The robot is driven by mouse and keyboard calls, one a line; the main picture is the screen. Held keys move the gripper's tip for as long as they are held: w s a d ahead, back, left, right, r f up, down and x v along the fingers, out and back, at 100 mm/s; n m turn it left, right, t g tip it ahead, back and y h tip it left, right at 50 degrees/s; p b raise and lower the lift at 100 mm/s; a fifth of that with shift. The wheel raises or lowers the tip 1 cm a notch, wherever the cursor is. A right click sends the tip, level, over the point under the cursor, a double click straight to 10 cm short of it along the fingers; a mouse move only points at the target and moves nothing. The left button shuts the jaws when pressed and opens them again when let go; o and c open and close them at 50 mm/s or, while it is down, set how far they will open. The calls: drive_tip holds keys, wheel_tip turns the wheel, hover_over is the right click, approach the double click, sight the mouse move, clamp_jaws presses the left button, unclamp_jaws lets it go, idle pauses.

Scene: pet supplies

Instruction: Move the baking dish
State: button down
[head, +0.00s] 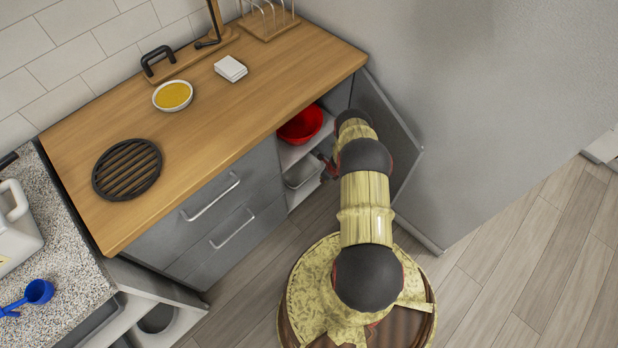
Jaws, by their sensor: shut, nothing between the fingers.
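A grey rectangular dish (303,171), which looks like the baking dish, sits on the lower shelf of the open cabinet in the head view. Its right end is partly hidden by my gripper. My gripper (326,165) is at the cabinet opening, just right of the dish. It is small and dark here, shut and empty. I cannot tell whether it touches the dish.
A red bowl (301,124) sits on the upper shelf. The cabinet door (392,130) stands open right of my arm. The wooden counter (215,110) above holds a round black trivet (127,169), a yellow-filled bowl (173,95) and a white box (230,68).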

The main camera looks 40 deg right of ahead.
drive_tip(key=b+x, duration=0.2)
drive_tip(key=x, duration=0.1)
drive_tip(key=w+b+x, duration=0.1)
drive_tip(key=b+x, duration=0.2)
drive_tip(key=x, duration=0.1)
drive_tip(key=w+b+x, duration=0.1)
drive_tip(key=b+x, duration=0.1)
drive_tip(key=x, duration=0.2)
drive_tip(key=shift+w+a+r, duration=0.15)
drive_tip(key=shift+r, duration=0.05)
drive_tip(key=shift+w+r+b, duration=0.2)
drive_tip(key=shift+w+b, duration=0.35)
drive_tip(key=shift+w, duration=0.1)
drive_tip(key=shift+a, duration=0.1)
